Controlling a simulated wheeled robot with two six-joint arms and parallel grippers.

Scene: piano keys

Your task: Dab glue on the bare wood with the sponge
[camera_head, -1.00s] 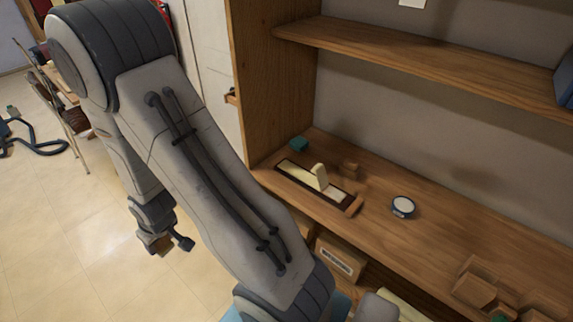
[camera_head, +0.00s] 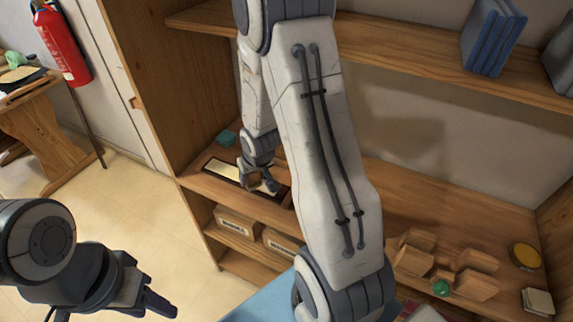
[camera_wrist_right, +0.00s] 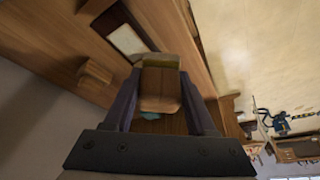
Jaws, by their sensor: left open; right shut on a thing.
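My right gripper (camera_head: 264,184) reaches into the shelf unit at its left end, over a dark-framed strip (camera_head: 222,170) with a pale surface. In the right wrist view it is shut on a small wooden block (camera_wrist_right: 160,84) with a yellow-green layer at its far end, apparently the sponge. The pale strip (camera_wrist_right: 127,40) shows just beyond that layer; I cannot tell whether they touch. The gripper hides part of the strip. My left gripper (camera_head: 150,299) is open and empty over the floor at lower left. The white round pot is not visible now.
A teal block (camera_head: 227,137) lies behind the strip. Several wooden blocks (camera_head: 446,266) and a yellow round tin (camera_head: 526,256) stand at the right. Cardboard boxes (camera_head: 237,222) sit on the lower shelf. The upper shelf (camera_head: 400,70) overhangs the worktop.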

